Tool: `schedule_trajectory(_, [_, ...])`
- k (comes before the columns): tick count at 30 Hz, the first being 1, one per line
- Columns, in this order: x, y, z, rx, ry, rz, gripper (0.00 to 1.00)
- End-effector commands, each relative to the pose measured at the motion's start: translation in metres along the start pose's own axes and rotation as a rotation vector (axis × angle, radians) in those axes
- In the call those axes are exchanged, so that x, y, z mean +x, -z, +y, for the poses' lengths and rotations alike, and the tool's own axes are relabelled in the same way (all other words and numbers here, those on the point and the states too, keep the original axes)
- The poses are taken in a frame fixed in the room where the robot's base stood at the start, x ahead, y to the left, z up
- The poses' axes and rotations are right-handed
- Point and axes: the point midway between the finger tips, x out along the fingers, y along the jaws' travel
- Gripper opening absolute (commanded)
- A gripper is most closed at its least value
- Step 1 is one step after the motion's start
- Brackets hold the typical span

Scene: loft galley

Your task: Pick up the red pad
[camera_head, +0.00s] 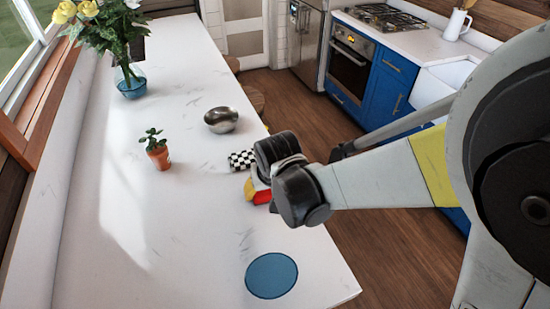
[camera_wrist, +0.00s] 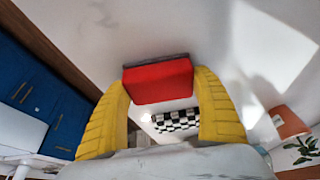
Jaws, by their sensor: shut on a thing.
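The red pad (camera_wrist: 158,81) is a red block with a dark grey edge, held between the two yellow fingers of my gripper (camera_wrist: 160,88) in the wrist view. In the head view the pad (camera_head: 261,196) shows as a small red patch beside a yellow finger of my gripper (camera_head: 254,192), mostly hidden by my wrist. My gripper is shut on the pad, over the right edge of the white counter (camera_head: 190,230). I cannot tell whether the pad touches the counter.
A black-and-white checkered item (camera_head: 241,159) lies just beyond the gripper. Past it stands a metal bowl (camera_head: 221,120). A small potted plant (camera_head: 157,150) and a flower vase (camera_head: 131,82) stand to the left. A blue disc (camera_head: 271,276) lies at the front. The left-front counter is clear.

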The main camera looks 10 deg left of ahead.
Motion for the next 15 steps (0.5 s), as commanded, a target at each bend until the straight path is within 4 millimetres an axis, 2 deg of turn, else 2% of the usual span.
schedule_trajectory(5, [-0.011, 0.004, 0.000, 0.000, 0.000, 0.000, 0.58])
schedule_trajectory(11, [-0.044, 0.017, 0.002, 0.001, 0.000, 0.000, 0.58])
schedule_trajectory(15, [-0.064, 0.012, 0.035, 0.006, -0.002, 0.000, 0.58])
